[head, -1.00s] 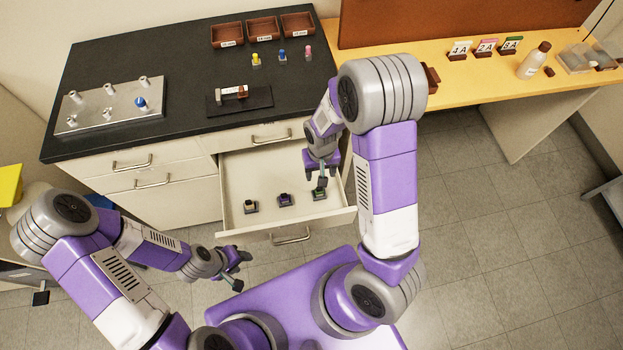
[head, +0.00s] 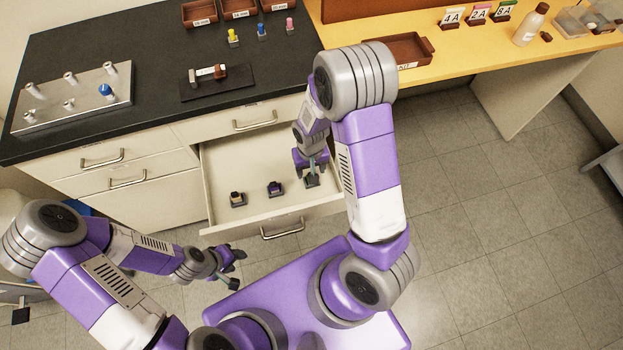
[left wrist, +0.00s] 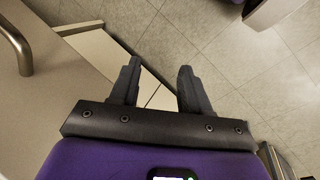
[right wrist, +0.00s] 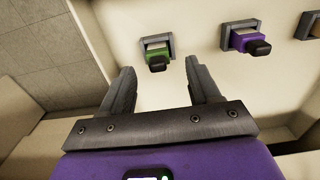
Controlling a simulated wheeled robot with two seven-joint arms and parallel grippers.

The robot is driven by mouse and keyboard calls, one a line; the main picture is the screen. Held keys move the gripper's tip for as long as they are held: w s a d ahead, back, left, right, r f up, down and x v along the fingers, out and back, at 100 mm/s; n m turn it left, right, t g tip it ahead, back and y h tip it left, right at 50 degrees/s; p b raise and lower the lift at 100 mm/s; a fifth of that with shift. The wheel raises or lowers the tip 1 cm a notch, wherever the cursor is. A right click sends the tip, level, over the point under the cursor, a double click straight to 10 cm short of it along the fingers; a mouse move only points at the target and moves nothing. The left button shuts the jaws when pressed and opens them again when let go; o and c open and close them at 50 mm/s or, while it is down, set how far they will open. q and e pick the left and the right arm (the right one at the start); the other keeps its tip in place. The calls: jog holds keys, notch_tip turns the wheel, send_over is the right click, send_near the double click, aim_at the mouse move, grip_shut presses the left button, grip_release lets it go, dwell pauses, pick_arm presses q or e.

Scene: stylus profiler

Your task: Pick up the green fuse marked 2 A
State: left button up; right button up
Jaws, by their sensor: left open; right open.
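The green fuse (right wrist: 156,61) sits in a grey holder in the open drawer. In the right wrist view it lies ahead of and between the fingers of my right gripper (right wrist: 160,68), which is open and empty. No rating is readable on it. In the head view my right gripper (head: 314,166) is just above the rightmost holder (head: 312,182) and hides most of its fuse. My left gripper (head: 236,268) is open and empty, out in front of the drawers and low over the floor; the left wrist view shows its spread fingers (left wrist: 159,68).
The open drawer (head: 240,160) also holds a purple fuse (head: 275,188) and another fuse (head: 237,199) to the left. The drawer walls stand close around my right gripper. On the yellow bench are cards 4 A (head: 451,18), 2 A (head: 477,13) and 8 A (head: 502,11), and a brown tray (head: 410,47).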

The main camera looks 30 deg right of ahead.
notch_tip(320, 180, down, 3)
jog(key=shift+s+d+f+b, duration=0.1)
jog(key=shift+d+f+b, duration=0.1)
jog(key=shift+b, duration=0.3)
jog(key=shift+a+r, duration=0.1)
jog(key=c, duration=1.1)
notch_tip(320, 180, up, 10)
jog(key=p, duration=0.4)
jog(key=o, duration=0.5)
grip_shut()
